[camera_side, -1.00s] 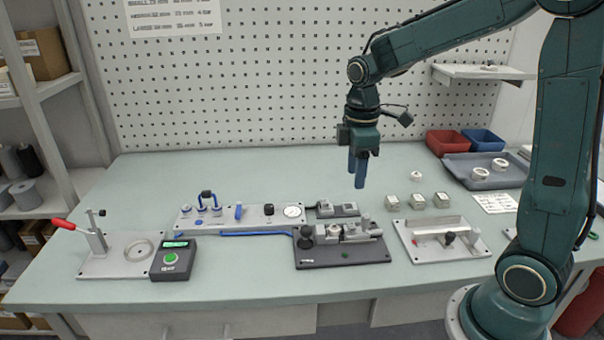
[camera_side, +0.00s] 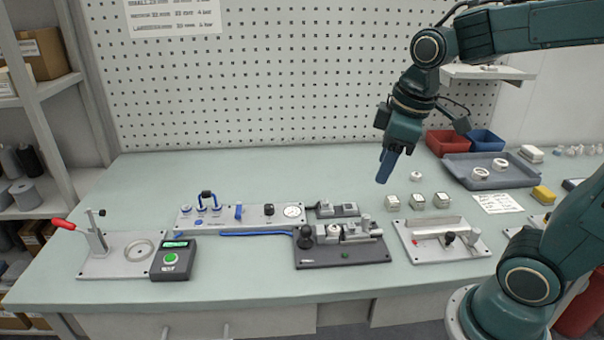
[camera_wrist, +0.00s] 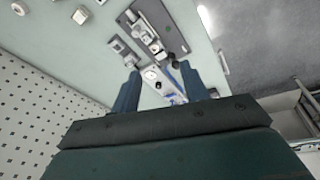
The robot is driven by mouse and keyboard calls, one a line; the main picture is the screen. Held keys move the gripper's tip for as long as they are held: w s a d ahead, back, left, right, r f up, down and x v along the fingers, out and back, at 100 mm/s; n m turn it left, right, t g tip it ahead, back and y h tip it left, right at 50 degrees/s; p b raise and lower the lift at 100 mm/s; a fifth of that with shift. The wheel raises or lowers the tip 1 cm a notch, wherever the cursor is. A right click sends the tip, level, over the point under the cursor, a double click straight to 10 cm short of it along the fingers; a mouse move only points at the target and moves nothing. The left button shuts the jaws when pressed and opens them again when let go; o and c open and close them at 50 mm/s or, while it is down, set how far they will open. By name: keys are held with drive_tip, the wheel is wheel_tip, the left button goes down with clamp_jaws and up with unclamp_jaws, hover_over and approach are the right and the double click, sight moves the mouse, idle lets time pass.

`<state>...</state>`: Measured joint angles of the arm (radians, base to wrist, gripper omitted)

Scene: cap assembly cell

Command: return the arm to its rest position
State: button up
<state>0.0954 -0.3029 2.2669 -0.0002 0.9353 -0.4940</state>
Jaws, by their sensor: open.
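My gripper (camera_side: 387,166) hangs in the air above the back right of the table, tilted, with its blue fingers pointing down and slightly left. In the wrist view the two fingers (camera_wrist: 160,88) stand apart with nothing between them, so it is open and empty.
The table holds a dark fixture plate (camera_side: 340,252), a grey plate with a clamp (camera_side: 442,238), a gauge panel (camera_side: 240,215) and a red-handled press (camera_side: 97,240). A grey tray (camera_side: 455,167) and red (camera_side: 446,142) and blue (camera_side: 484,140) bins stand behind right. The back left tabletop is clear.

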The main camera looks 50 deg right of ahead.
drive_tip(key=s+a+r+m+t, duration=0.1)
drive_tip(key=s+m, duration=0.3)
drive_tip(key=s, duration=0.4)
drive_tip(key=shift+s+a+r+m+t, duration=0.15)
drive_tip(key=shift+s+a+m+t, duration=0.2)
drive_tip(key=shift+a+t, duration=0.5)
drive_tip(key=shift+w+d, duration=0.1)
drive_tip(key=shift+c, duration=0.5)
